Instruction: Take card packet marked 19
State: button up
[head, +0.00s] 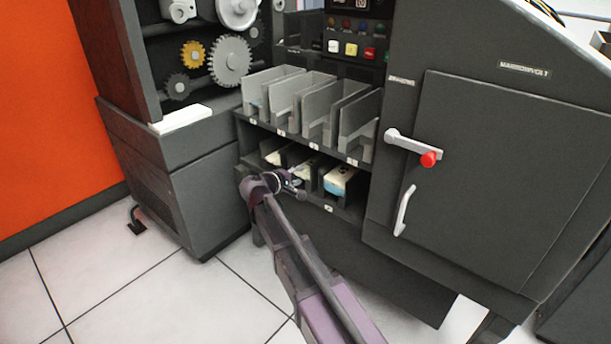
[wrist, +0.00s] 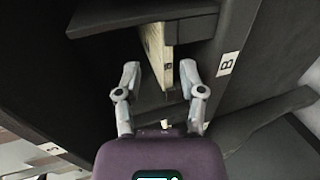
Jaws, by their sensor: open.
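Card packets lie in the lower row of compartments in the head view: a pale one at the left (head: 275,157) and one with a blue patch at the right (head: 341,178). A middle one is mostly hidden by my arm. No number 19 is legible. My gripper (head: 293,184) is at the front of the lower compartments. In the wrist view my gripper (wrist: 160,84) is open, with a pale packet (wrist: 156,52) edge-on ahead, between the fingers' directions. I cannot tell whether the fingers touch it.
A label B (wrist: 227,64) is on the compartment edge right of the packet. Grey upper dividers (head: 318,105) stand above the lower row. A cabinet door with a red-knobbed handle (head: 412,148) is to the right. Tiled floor (head: 130,290) is free at the left front.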

aim_at(306, 171)
jog(key=shift+b+x, duration=0.6)
jog(key=shift+x, duration=1.7)
grip_shut()
jog(key=shift+r, duration=0.25)
jog(key=shift+r+p, duration=0.35)
jog(key=shift+p, duration=0.3)
jog(key=shift+r, duration=0.3)
jog(key=shift+s+a, duration=0.1)
jog(key=shift+s, duration=0.05)
